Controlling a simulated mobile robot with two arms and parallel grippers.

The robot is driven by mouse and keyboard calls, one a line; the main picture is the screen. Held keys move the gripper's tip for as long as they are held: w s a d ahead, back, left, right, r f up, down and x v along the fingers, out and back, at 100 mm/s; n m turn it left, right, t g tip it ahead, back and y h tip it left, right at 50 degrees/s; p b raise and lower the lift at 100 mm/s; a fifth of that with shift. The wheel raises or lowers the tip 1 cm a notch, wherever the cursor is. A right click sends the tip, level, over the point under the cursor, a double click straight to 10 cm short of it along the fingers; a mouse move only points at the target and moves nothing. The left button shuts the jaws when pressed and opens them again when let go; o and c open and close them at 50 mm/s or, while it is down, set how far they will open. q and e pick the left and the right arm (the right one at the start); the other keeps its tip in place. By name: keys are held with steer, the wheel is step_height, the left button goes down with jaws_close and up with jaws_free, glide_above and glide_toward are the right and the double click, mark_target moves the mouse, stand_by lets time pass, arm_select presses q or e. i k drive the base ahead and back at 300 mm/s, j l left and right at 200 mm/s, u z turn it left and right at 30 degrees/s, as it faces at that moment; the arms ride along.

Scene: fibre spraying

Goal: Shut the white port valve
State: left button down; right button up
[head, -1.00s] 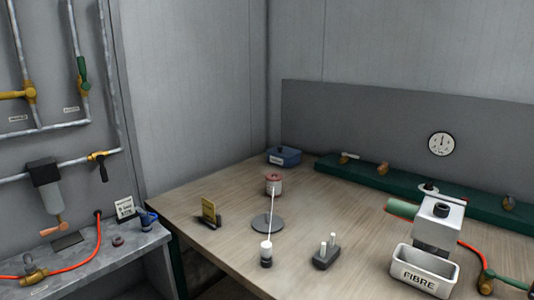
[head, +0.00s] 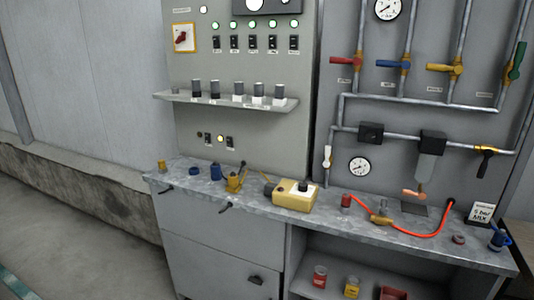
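A valve with a white handle (head: 327,155) is on the left end of the grey pipework on the wall panel, just above the bench. Its handle points up and down, in line with the vertical pipe there, and a small brass part shows at its lower end. Whether its port is open cannot be told for certain. Neither of my grippers is in view.
Red (head: 347,62), blue (head: 393,64) and yellow (head: 444,68) valves have crosswise handles; the green handle (head: 517,61) runs along its pipe. A black-handled valve (head: 485,162) is at right. On the bench (head: 270,215) are a yellow box (head: 295,195) and a red hose (head: 432,234).

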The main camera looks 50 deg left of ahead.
mark_target(326, 164)
steer(key=u, duration=1.3)
